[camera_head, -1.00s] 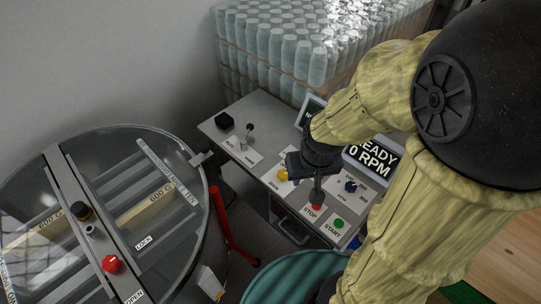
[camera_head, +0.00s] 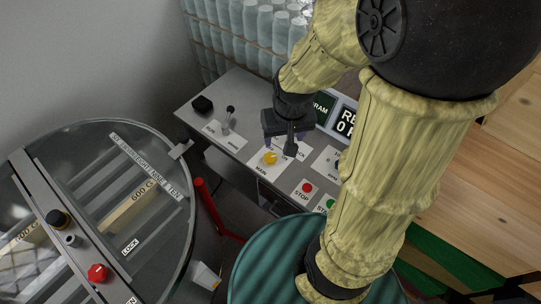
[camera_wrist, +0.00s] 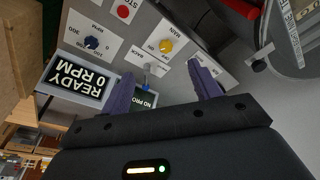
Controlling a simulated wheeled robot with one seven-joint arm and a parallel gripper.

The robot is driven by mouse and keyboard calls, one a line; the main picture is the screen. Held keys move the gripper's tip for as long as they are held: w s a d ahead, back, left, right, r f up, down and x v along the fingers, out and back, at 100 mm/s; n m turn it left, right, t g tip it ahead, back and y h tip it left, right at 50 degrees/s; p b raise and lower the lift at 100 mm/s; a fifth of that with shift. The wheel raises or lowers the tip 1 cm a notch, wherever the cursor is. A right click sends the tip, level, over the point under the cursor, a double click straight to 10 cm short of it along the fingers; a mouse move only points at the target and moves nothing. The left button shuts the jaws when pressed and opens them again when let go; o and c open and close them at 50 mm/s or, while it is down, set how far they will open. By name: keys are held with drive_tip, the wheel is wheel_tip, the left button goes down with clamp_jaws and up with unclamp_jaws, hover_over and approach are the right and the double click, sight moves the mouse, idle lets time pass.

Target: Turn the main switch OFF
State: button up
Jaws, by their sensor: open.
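The main switch is a yellow knob (camera_head: 270,158) on a white plate marked MAIN, on the sloped control panel. In the wrist view the yellow knob (camera_wrist: 166,46) lies beyond the fingertips, a little right of centre. I cannot read its ON or OFF position. My gripper (camera_head: 289,148) is above the panel, just right of the knob in the head view, apart from it. Its two purple fingers (camera_wrist: 161,86) are spread with nothing held between them. A small blue-tipped lever (camera_wrist: 147,68) shows between the fingers, nearer than the yellow knob.
A red STOP button (camera_head: 307,188) and a green START button (camera_head: 331,203) sit on the panel's front part. A blue dial (camera_wrist: 92,43) and the display (camera_wrist: 77,80) reading READY 0 RPM are nearby. A lever (camera_head: 230,111) stands at the panel's left; a glass-lidded round tank (camera_head: 120,140) is further left.

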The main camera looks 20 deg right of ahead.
sight(270, 157)
drive_tip(key=w+f+m+g+b, duration=0.2)
drive_tip(key=w+f+m+b, duration=0.2)
drive_tip(key=w+f+b, duration=0.3)
drive_tip(key=w+f, duration=0.2)
drive_tip(key=w, duration=0.3)
drive_tip(key=shift+w, duration=0.15)
wheel_tip(270, 157, down, 18)
drive_tip(key=shift+w+a+r+p, duration=0.1)
drive_tip(key=shift+r+p, duration=0.15)
drive_tip(key=shift+p, duration=0.45)
drive_tip(key=c, duration=1)
